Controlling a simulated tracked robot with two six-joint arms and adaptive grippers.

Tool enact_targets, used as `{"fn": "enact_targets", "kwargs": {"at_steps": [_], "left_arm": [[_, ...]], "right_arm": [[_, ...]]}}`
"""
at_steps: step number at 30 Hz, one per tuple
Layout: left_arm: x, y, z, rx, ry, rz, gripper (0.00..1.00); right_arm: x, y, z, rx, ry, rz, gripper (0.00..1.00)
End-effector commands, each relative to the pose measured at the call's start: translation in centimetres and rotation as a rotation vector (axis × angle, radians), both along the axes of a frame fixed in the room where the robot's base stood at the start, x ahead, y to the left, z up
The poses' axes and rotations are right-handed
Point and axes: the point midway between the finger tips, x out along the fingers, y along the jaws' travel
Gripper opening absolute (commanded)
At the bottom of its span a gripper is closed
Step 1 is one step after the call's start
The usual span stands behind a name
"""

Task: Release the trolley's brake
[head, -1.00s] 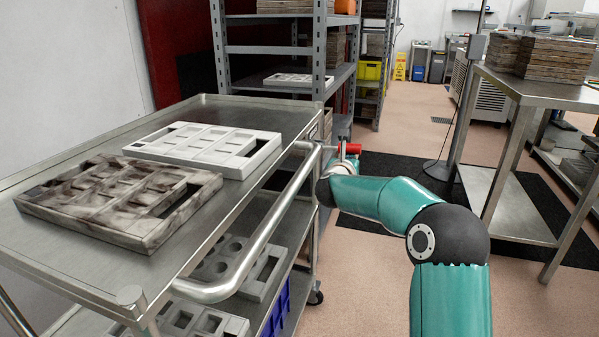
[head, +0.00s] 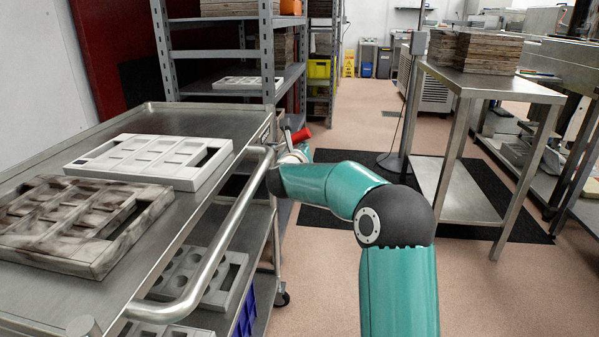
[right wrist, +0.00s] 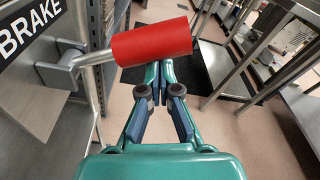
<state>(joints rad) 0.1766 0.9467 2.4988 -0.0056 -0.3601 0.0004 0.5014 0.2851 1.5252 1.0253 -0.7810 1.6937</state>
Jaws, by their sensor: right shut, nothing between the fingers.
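The steel trolley (head: 205,120) stands at the left in the head view. Its brake lever has a red grip (head: 301,135), which slants up to the right beside the trolley's far right corner. In the right wrist view the red grip (right wrist: 152,42) sits on a bent metal rod (right wrist: 98,57) from a grey block, near a BRAKE label (right wrist: 28,32). My right gripper (right wrist: 160,76) is shut and empty, its tips just below the grip in that picture. I cannot tell whether they touch it. In the head view my right arm hides most of the gripper. My left gripper is not in view.
A white mould (head: 110,170) and a brown-stained mould (head: 60,258) lie on the trolley's top. Its push rail (head: 215,250) runs along the near right side. A steel table (head: 500,88) with stacked boards stands to the right. Open floor lies between.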

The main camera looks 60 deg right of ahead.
Motion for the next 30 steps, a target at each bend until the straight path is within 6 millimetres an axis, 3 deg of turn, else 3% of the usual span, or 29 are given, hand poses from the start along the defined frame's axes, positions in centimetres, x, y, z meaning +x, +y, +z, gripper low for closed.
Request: {"fn": "enact_targets", "kwargs": {"at_steps": [8, 19, 20, 30], "left_arm": [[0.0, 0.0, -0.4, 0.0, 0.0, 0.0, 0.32], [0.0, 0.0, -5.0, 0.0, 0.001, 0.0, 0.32], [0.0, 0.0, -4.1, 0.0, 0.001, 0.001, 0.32], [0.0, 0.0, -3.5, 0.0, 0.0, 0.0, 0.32]], "right_arm": [[-0.2, -0.2, -0.4, 0.0, 0.0, -0.002, 0.0], [-0.6, -1.2, -4.4, 0.0, -0.001, 0.004, 0.0], [-0.9, -0.2, -3.3, -0.001, -0.002, 0.008, 0.0], [-3.4, 6.3, -2.4, 0.0, 0.0, 0.008, 0.0]]}}
